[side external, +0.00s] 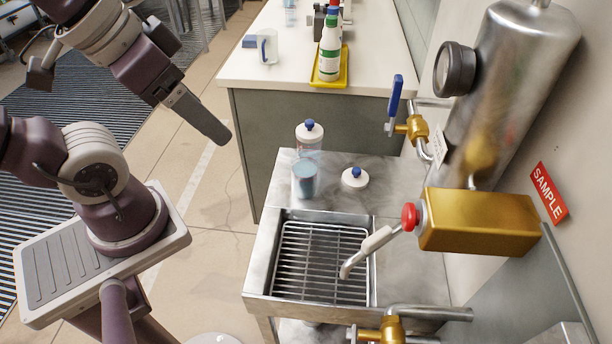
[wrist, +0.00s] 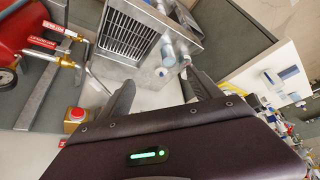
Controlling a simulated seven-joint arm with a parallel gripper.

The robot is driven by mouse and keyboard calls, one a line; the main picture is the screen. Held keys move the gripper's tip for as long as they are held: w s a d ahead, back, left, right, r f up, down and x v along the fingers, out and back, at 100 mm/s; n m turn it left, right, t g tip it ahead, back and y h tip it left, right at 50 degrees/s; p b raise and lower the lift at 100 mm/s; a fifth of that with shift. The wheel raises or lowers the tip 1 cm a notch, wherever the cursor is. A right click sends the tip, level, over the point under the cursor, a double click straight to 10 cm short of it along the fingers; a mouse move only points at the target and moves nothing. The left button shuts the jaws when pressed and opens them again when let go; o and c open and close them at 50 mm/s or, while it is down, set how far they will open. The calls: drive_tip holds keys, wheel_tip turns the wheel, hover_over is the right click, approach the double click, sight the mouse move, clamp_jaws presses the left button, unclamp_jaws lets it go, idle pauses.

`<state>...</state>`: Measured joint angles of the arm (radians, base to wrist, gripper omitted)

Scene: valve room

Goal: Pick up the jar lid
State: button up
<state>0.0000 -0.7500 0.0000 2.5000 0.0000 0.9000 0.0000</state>
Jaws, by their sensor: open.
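The jar lid (side external: 355,178), white with a blue knob, lies on the steel counter (side external: 400,185) behind the sink, to the right of the jars. A small pale shape in the wrist view (wrist: 161,72) looks like the same lid. An open clear jar (side external: 304,182) with blue contents stands left of it. Behind that jar is another jar (side external: 309,138) with a white, blue-knobbed lid on. My gripper (side external: 220,136) is in the air left of the counter, well apart from the lid. Its two fingers are spread and empty in the wrist view (wrist: 160,92).
The sink with a wire rack (side external: 322,262) is in front of the lid, under a spout (side external: 366,250). A gold box with a red knob (side external: 480,222) and a blue-handled valve (side external: 396,96) jut from the right. A bench (side external: 285,75) behind holds a yellow tray with bottles.

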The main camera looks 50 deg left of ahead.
drive_tip(key=shift+o, duration=0.8)
drive_tip(key=n+g+h, duration=0.2)
drive_tip(key=n+g, duration=0.3)
drive_tip(key=n, duration=1.2)
hover_over(357, 169)
drive_tip(key=s, duration=0.2)
wheel_tip(357, 169, down, 18)
drive_tip(key=shift+n+g, duration=0.3)
drive_tip(key=shift+n, duration=0.2)
drive_tip(key=f, duration=0.3)
drive_tip(key=w+f, duration=0.1)
drive_tip(key=f, duration=0.2)
drive_tip(key=w+f, duration=0.1)
drive_tip(key=f, duration=0.3)
drive_tip(key=shift+f, duration=0.1)
drive_tip(key=c, duration=1.4)
